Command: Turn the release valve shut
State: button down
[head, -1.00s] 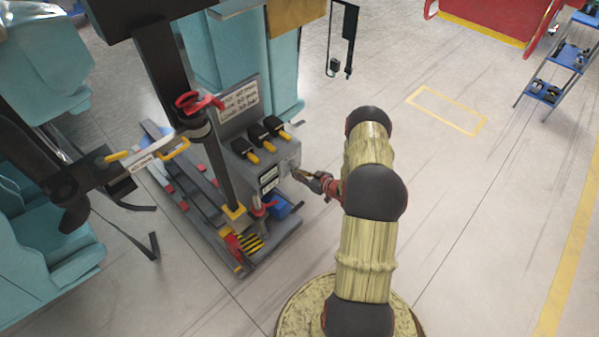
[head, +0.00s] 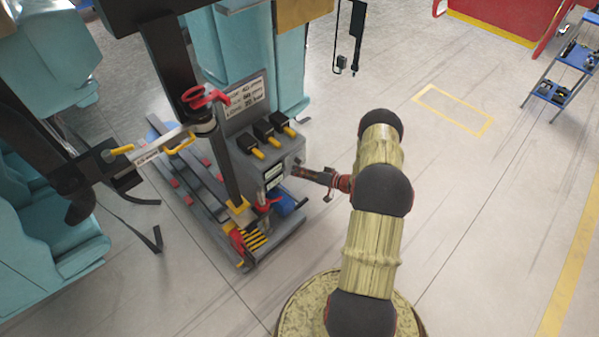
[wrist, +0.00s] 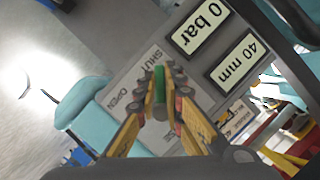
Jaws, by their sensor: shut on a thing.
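The plate (wrist: 135,82) is on the grey control box (head: 283,158). My gripper (wrist: 163,98) is shut on the valve, one finger on each side of it. In the head view my gripper (head: 303,172) reaches the right side of the box from the right; the valve is hidden there. The SHUT word lies above the OPEN word in the wrist view. I cannot tell which word the valve points at.
Several black-and-yellow levers (head: 268,137) sit on top. A dark post with a red handle (head: 205,97) stands left of the box.

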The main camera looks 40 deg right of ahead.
dwell(0.4)
jog(key=c, duration=1.9)
grip_release()
jog(key=v, duration=1.2)
